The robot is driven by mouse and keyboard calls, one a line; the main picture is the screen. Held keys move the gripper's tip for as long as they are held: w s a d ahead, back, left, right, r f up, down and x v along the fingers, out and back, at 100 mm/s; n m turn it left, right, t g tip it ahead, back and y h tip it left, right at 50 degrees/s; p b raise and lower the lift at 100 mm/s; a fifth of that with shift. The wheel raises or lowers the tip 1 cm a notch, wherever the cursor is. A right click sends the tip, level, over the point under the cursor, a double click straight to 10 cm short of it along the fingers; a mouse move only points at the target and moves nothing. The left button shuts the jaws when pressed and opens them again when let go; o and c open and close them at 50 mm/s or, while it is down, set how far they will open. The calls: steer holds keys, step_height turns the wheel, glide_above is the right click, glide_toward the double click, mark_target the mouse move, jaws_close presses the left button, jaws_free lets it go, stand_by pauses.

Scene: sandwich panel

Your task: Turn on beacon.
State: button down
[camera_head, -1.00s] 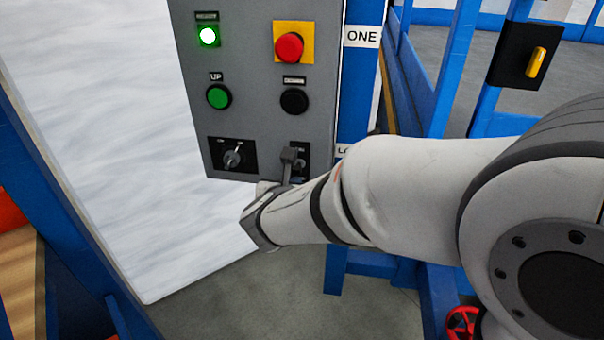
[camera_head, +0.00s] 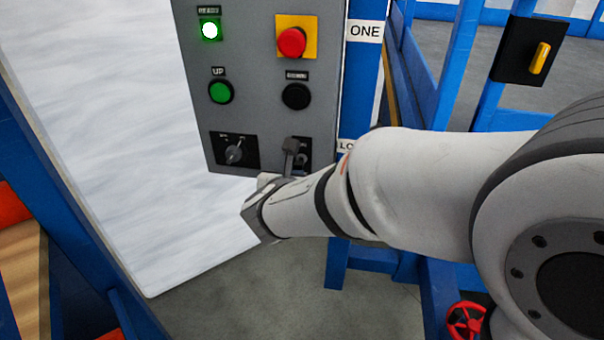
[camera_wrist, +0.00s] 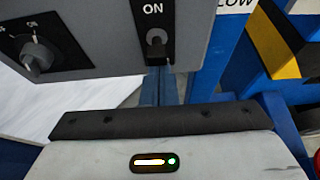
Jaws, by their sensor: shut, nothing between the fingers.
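The grey control panel (camera_head: 262,120) hangs in front of me. At its lower right, a switch on a black plate is partly hidden by my gripper (camera_head: 290,147) in the head view. In the wrist view this switch (camera_wrist: 157,40) is marked ON and has a small grey lever. A rotary selector (camera_head: 236,152) sits at the panel's lower left; it also shows in the wrist view (camera_wrist: 38,55). I cannot read which one is the beacon's. My gripper is shut and empty, its tip just in front of the lever switch; I cannot tell whether they touch.
Above are a lit green lamp (camera_head: 210,30), a green UP button (camera_head: 221,92), a black button (camera_head: 296,96) and a red emergency stop (camera_head: 291,42). A blue post (camera_head: 358,95) stands right of the panel. Bare floor (camera_head: 270,290) shows below.

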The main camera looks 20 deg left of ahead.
steer(key=s+d+r, duration=0.1)
steer(key=s, duration=0.8)
steer(key=shift+s+d+r, duration=0.15)
steer(key=shift+d+r, duration=0.05)
steer(key=shift+r, duration=0.05)
steer(key=w+d+r+m+g+h+p, duration=0.1)
steer(key=w+d+m+g+h+p, duration=0.15)
steer(key=d+m, duration=0.7)
steer(key=w+d+r+m+g+h+p, duration=0.15)
steer(key=d+m+g+h+p, duration=0.35)
steer(key=d, duration=0.7)
steer(key=s+d+r+m+g+y+p, duration=0.1)
steer(key=s+d+m, duration=0.4)
steer(key=m, duration=0.6)
steer(key=s+d+r+m+g+y+p, duration=0.2)
steer(key=s+d+r+m+y+p, duration=0.1)
steer(key=m, duration=0.9)
steer(key=s+d+y, duration=0.1)
steer(key=s+d, duration=0.1)
steer(key=d, duration=0.1)
steer(key=shift+d+r, duration=0.15)
steer(key=shift+d, duration=0.2)
